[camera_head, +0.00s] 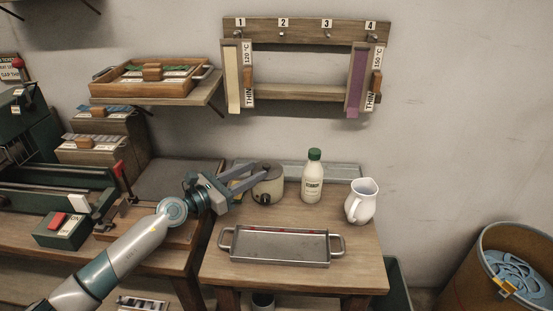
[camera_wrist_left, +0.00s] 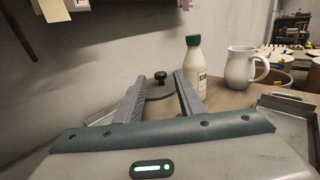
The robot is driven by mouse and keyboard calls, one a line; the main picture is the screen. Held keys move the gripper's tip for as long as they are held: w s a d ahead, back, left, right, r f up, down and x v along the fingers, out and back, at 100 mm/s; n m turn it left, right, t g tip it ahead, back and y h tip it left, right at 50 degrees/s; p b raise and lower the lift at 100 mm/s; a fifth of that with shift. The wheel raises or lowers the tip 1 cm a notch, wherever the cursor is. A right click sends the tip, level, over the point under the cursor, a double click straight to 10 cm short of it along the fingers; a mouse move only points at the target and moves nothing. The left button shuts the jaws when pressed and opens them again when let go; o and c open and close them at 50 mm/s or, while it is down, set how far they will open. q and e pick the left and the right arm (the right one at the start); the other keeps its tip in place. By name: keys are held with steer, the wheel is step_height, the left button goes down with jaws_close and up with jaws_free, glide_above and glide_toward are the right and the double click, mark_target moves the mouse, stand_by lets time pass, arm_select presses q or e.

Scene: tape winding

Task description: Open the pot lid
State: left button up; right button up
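A small cream pot (camera_head: 268,187) stands at the back left of the right-hand table, its lid on top. In the left wrist view the lid (camera_wrist_left: 160,90) shows with a dark round knob (camera_wrist_left: 160,77). My left gripper (camera_head: 262,174) reaches in from the left, its fingers spread at the pot's top. In the left wrist view the gripper (camera_wrist_left: 158,84) is open, with the knob between and beyond the fingertips, apart from both. The fingers hide part of the pot. My right gripper does not show.
A white bottle with a green cap (camera_head: 312,176) and a white jug (camera_head: 362,201) stand right of the pot. A metal tray with handles (camera_head: 280,262) lies in front. A wall rack (camera_head: 305,92) hangs above. A bin (camera_head: 516,262) stands at far right.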

mark_target(277, 167)
arm_select(q)
steer(key=x, duration=0.9)
steer(key=shift+w+d, duration=0.1)
steer(key=shift+d, duration=0.05)
jaws_close()
